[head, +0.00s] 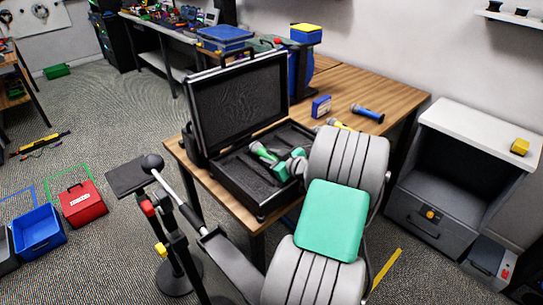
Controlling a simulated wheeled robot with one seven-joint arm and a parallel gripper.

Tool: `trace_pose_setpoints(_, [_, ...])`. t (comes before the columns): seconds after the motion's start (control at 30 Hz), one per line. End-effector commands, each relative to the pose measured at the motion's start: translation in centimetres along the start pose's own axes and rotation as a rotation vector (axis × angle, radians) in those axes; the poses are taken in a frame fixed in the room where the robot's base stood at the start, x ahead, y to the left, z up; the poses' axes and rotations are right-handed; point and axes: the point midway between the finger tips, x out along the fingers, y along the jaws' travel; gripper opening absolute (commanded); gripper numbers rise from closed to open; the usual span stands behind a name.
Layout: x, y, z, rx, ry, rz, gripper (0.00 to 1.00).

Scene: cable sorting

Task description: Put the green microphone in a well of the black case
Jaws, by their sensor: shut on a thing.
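The open black case (262,205) stands on the wooden table, with its lid raised at the back and dark foam wells inside. The green microphone (264,152) is over the foam at the case's middle, tilted in the picture. My gripper (281,165) is at the microphone's right end, low over the case, and is shut on it. My grey arm link hides part of the gripper and the case's right side. I cannot tell whether the microphone touches the foam or lies inside a well.
A blue microphone (367,113) and a yellow microphone (338,125) lie on the table right of the case. The raised lid (238,105) walls off the back. A grey cabinet (455,175) stands at the right.

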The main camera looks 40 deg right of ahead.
Motion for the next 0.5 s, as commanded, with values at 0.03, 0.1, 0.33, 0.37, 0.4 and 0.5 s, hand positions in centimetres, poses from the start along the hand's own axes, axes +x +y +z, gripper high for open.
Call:
trace_pose_setpoints(0.03, [-0.02,0.06,-0.13,-0.002,0.002,0.001,0.0])
trace_pose_setpoints(0.1, [-0.02,0.05,-0.12,-0.001,0.002,0.001,0.0])
trace_pose_setpoints(0.33, [0.18,-0.09,0.4,-0.001,0.002,0.0,0.0])
trace_pose_setpoints(0.37, [0.2,-0.1,0.45,-0.001,0.001,0.0,0.0])
trace_pose_setpoints(0.4, [0.23,-0.12,0.53,-0.001,0.001,0.0,0.0])
trace_pose_setpoints(0.5, [0.31,-0.18,0.72,-0.001,0.001,0.0,0.0])
